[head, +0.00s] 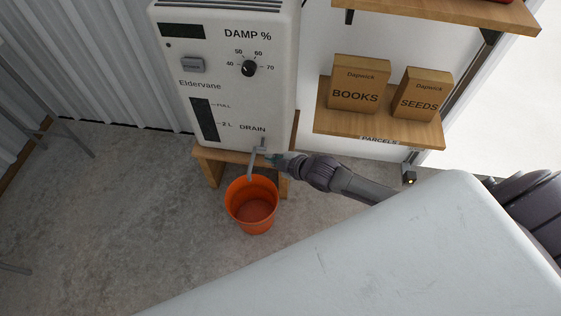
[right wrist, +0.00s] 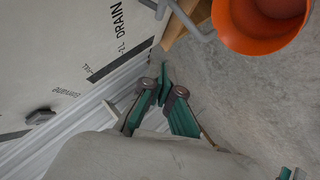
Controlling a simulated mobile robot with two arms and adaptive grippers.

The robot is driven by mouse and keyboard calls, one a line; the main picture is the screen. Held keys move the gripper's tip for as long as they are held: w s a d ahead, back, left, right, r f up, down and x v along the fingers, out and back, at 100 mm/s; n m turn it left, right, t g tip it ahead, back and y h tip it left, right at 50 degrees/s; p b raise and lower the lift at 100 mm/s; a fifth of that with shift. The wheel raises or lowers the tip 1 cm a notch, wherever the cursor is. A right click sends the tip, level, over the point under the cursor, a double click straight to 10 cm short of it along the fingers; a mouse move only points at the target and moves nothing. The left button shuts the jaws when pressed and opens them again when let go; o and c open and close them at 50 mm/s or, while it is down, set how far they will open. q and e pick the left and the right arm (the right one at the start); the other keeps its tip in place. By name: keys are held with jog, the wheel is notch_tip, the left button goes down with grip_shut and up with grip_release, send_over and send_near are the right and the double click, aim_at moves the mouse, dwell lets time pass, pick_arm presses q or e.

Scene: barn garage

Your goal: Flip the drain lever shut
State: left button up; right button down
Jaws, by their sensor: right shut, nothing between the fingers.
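The white dehumidifier (head: 225,95) has the word DRAIN low on its front. Below that word sits a small grey drain fitting with a lever (head: 262,147), and a bent grey spout (head: 250,165) hangs down from it. The spout also shows at the top of the right wrist view (right wrist: 188,17). My right gripper (head: 272,158) is just right of and below the lever in the head view, partly covering the fitting. Its teal fingers (right wrist: 162,86) are shut and empty in the right wrist view. I cannot tell whether they touch the lever, or the lever's exact angle. My left gripper is out of view.
An orange bucket (head: 252,207) stands on the concrete floor under the spout. The dehumidifier rests on a wooden stand (head: 212,171). Shelves at the right hold a BOOKS box (head: 357,91) and a SEEDS box (head: 421,99). Floor left of the bucket is clear.

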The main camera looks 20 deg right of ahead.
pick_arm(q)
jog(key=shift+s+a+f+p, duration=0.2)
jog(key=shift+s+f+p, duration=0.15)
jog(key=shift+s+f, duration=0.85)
pick_arm(e)
jog(key=shift+s+a+f+v, duration=0.1)
jog(key=shift+s+f+v, duration=0.05)
jog(key=shift+v, duration=0.85)
jog(key=shift+s+a+f+v, duration=0.1)
jog(key=shift+s+a+v, duration=0.05)
jog(key=shift+v, duration=0.9)
